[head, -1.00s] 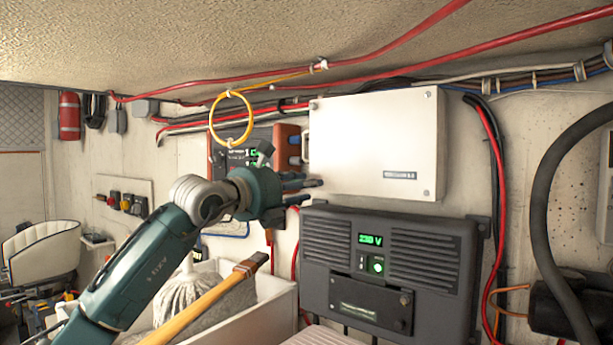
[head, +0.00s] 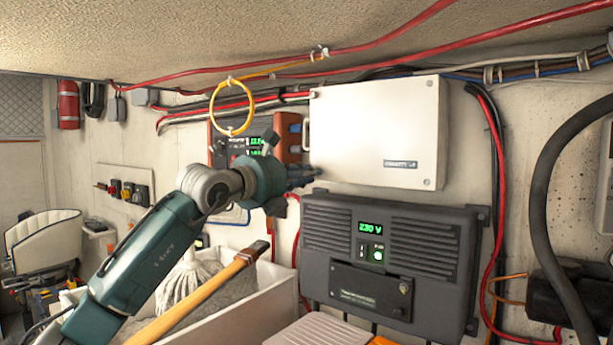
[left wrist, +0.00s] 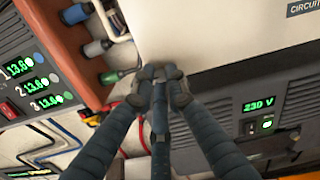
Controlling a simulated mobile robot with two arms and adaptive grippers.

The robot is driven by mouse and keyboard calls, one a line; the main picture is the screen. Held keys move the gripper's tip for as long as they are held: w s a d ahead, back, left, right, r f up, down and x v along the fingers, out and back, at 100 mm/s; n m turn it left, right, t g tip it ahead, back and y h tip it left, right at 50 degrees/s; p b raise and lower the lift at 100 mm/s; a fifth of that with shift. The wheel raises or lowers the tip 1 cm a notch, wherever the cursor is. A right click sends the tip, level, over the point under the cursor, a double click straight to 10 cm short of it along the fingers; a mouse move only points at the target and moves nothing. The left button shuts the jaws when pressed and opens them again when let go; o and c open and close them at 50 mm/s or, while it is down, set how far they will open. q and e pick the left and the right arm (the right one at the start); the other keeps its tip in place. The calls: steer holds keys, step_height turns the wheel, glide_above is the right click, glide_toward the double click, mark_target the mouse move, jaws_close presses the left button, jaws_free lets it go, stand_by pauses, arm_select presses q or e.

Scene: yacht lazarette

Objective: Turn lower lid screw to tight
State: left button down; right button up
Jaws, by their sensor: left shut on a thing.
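The white box with its lid (head: 370,130) is fixed to the wall; its lower edge also shows in the left wrist view (left wrist: 215,35). One lid screw (head: 427,182) shows at the lower right corner. My left gripper (head: 316,174) is at the lower left corner of the lid. In the left wrist view its fingers (left wrist: 160,80) are closed together at the lid's lower edge. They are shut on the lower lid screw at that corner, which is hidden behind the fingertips. My right gripper is not in view.
A dark inverter (head: 395,275) reading 230 V sits just below the box. An orange-sided meter panel (head: 290,130) with connectors stands close on the left. A yellow ring (head: 232,107) hangs above my arm. A wooden handle (head: 205,295) and mop (head: 185,283) are below it.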

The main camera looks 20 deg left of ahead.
arm_select(q)
steer(key=m+b, duration=0.2)
steer(key=m, duration=1.5)
steer(key=shift+m, duration=0.4)
stand_by(0.4)
steer(key=c, duration=1.7)
jaws_free()
steer(key=shift+c, duration=0.2)
